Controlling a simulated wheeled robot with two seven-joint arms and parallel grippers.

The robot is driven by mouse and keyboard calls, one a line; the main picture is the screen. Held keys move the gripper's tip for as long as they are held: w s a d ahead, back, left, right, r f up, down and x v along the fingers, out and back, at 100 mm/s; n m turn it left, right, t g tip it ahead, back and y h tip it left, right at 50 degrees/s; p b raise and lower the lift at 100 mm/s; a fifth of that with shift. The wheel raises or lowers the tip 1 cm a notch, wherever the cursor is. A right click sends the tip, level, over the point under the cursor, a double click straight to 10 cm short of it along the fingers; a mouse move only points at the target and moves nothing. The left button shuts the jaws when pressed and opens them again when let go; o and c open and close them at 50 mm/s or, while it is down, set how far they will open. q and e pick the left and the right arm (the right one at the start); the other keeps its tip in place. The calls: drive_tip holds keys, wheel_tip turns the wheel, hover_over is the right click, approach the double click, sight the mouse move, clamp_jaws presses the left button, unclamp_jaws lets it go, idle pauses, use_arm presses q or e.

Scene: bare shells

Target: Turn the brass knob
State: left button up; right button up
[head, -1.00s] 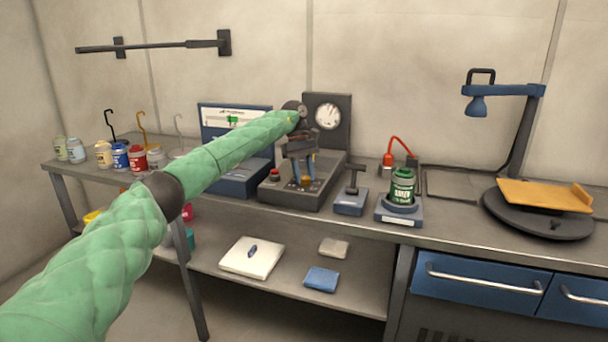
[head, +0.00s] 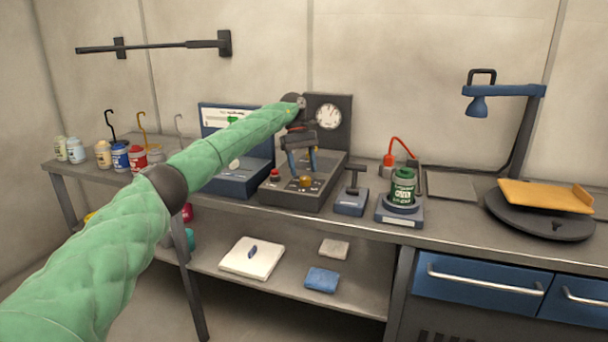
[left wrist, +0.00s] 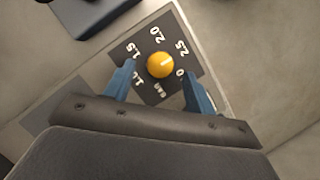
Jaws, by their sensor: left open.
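The brass knob (head: 306,181) sits on the sloped top of the dark grey console with the round gauge. In the left wrist view the knob (left wrist: 160,65) is round and yellow with a pale pointer line, on a dark dial plate (left wrist: 150,42) marked with numbers such as 1.5, 2.0 and 2.5. My left gripper (head: 302,172) is open above the knob, fingers pointing down. In the left wrist view its two blue fingers (left wrist: 160,80) stand apart on either side of the knob, with gaps between them and it. My right gripper is not in view.
A red button (head: 275,175) is on the console left of the knob. The gauge (head: 328,117) stands behind. A blue box with a T-shaped handle (head: 350,201) and a green can (head: 403,187) are to the right. A blue panel (head: 240,180) is to the left.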

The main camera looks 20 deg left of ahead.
use_arm(q)
drive_tip(key=v, duration=0.5)
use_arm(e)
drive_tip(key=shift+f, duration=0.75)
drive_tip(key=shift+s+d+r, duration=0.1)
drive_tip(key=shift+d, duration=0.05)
